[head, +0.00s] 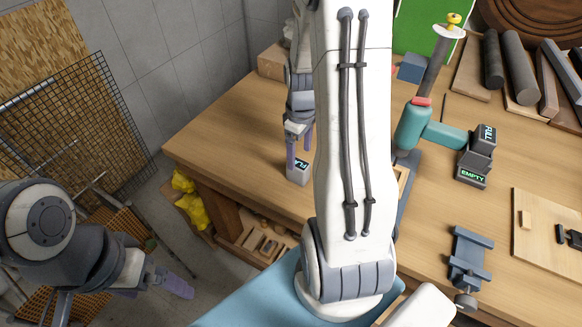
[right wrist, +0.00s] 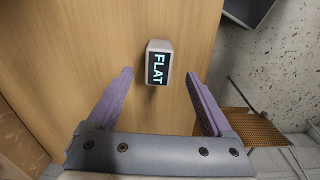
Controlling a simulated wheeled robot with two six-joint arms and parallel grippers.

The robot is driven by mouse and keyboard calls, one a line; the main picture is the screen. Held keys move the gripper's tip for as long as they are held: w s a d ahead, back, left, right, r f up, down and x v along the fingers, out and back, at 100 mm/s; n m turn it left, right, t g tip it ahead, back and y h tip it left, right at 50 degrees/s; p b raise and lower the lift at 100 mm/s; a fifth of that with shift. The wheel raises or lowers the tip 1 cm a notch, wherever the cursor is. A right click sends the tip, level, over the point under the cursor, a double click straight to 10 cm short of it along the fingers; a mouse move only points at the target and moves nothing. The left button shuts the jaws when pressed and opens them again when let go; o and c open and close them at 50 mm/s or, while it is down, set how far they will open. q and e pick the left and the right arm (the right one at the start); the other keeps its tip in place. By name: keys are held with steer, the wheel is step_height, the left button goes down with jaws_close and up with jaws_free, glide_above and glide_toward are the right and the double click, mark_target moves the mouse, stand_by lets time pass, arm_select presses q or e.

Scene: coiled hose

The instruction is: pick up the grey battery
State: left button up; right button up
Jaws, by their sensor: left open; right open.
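The grey battery (head: 299,172) is a pale block with a dark label reading FLAT, standing on the wooden bench near its left end. In the right wrist view the battery (right wrist: 151,46) lies ahead, roughly between the lines of the two fingers. My right gripper (head: 299,152) is open, with its purple fingers close to the battery in the head view. Whether they touch it is unclear, and nothing is held. My left gripper (head: 165,287) is open and empty at the lower left, away from the bench.
My white arm link hides the bench's middle. A teal drill (head: 412,128) and dark blocks marked FULL (head: 485,140) and EMPTY (head: 472,176) are to the right. A blue-grey vise (head: 468,257) is at the lower right. The bench edge is near the battery.

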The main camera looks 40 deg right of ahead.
mark_target(297, 164)
steer(key=f, duration=0.2)
steer(key=shift+w+a+f, duration=0.1)
steer(key=shift+a+f, duration=0.1)
steer(key=shift+f, duration=0.15)
steer(key=shift+w+a+f, duration=0.1)
steer(key=shift+f, duration=0.2)
steer(key=shift+f+p, duration=0.45)
steer(key=shift+f, duration=0.1)
steer(key=f, duration=0.2)
steer(key=f+p, duration=0.1)
steer(key=shift+d+f, duration=0.15)
steer(key=shift+d, duration=0.15)
steer(key=shift+f, duration=0.45)
jaws_close()
